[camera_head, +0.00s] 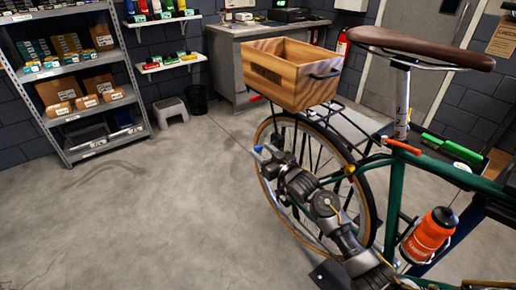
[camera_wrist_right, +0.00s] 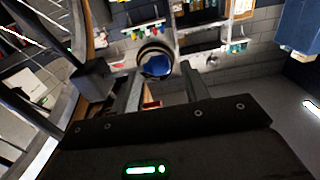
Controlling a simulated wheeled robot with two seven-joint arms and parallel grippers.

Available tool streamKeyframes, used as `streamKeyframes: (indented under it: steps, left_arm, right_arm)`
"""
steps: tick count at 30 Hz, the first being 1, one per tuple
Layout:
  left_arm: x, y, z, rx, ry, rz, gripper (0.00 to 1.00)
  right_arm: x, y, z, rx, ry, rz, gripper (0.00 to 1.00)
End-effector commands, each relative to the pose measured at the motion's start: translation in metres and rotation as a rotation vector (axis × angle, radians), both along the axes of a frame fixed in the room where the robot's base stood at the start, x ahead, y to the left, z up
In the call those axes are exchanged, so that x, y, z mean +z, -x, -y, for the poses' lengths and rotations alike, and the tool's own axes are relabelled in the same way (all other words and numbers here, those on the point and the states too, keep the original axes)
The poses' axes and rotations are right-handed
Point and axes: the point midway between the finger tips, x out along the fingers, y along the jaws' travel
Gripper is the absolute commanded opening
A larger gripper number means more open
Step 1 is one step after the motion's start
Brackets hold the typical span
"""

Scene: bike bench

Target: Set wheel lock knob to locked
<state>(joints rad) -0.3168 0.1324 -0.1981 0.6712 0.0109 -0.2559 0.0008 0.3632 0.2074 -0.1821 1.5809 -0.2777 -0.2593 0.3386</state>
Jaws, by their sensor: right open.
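My right gripper (camera_head: 266,154) is beside the rear wheel (camera_head: 367,222) of the green bicycle, on its near left side. In the wrist view the two fingers of the right gripper (camera_wrist_right: 162,80) are apart with nothing gripped. A round part with a dark rim and blue face (camera_wrist_right: 156,61) shows between and beyond the fingertips. It may be the wheel lock knob, but I cannot tell for sure, nor its setting. Small blue patches show at the gripper's end in the head view. My left gripper is not in view.
A wooden crate (camera_head: 288,72) sits on the rear rack above the wheel. The brown saddle (camera_head: 420,46) and an orange bottle (camera_head: 428,235) are to the right. A metal shelf (camera_head: 141,81) and grey workbench (camera_head: 229,62) stand behind. The floor at left is clear.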

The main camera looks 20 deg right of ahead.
Motion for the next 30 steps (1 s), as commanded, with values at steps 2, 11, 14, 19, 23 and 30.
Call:
streamKeyframes:
  steps: [2,11,14,19,23,30]
  left_arm:
    - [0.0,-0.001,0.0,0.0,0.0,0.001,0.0]
    - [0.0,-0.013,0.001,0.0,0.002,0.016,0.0]
    - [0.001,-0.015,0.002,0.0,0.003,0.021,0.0]
    - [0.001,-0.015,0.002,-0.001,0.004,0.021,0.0]
    - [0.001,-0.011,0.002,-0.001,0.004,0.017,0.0]
    - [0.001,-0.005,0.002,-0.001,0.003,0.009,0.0]
  right_arm:
    - [0.001,-0.012,-0.005,0.0,-0.001,0.001,0.45]
    - [0.0,-0.03,-0.012,0.0,0.0,0.0,0.45]
    - [0.0,-0.03,-0.012,0.0,0.0,0.0,0.45]
    - [0.0,-0.03,-0.012,0.0,0.0,0.0,0.4]
    - [0.0,-0.03,-0.012,0.0,0.0,0.0,0.23]
    - [-0.001,-0.029,-0.014,0.003,0.0,-0.001,0.0]
